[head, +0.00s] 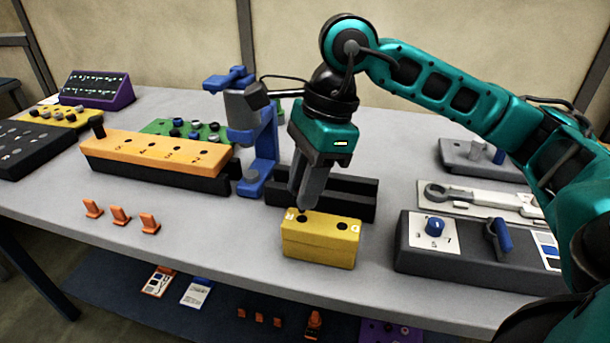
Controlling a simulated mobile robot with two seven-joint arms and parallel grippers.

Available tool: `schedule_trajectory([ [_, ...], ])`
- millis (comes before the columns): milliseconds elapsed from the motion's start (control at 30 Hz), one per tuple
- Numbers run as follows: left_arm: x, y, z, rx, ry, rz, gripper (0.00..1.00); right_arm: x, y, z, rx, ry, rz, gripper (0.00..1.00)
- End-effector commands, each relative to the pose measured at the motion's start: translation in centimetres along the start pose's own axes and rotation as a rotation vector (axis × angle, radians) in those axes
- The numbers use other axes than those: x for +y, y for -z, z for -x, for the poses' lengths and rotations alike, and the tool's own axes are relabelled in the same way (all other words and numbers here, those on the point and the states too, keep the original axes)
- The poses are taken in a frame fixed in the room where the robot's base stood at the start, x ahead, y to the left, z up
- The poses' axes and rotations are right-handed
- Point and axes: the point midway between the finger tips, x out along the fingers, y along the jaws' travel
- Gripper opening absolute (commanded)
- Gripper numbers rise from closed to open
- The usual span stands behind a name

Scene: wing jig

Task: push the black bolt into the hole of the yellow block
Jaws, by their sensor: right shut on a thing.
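The yellow block (320,244) sits near the front edge of the table, with dark holes in its top marked R and D. The D hole (341,227) is open to view. My right gripper (308,200) points down over the R end of the block, its fingers close together just above the top face. It is shut on the black bolt (302,216), which shows only as a small dark spot at the R hole. The fingers hide most of it, so I cannot tell how deep it sits. My left gripper is not in view.
A black open tray (355,190) stands right behind the block. A blue clamp stand (262,165) is to its left, and a grey panel with blue knobs (425,258) to its right. Orange clips (121,216) lie at front left, with free table between.

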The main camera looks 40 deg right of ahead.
Motion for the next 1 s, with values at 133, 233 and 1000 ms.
schedule_trajectory([
  [133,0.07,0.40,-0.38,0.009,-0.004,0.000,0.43,0.01,0.24,-0.89,-0.001,0.000,0.000,0.00],
  [233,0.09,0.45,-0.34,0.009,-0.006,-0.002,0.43,0.01,0.23,-0.90,-0.001,0.000,0.000,0.00],
  [1000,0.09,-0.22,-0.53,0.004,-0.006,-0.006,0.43,-0.02,0.29,-0.97,-0.001,0.000,0.000,0.00],
])
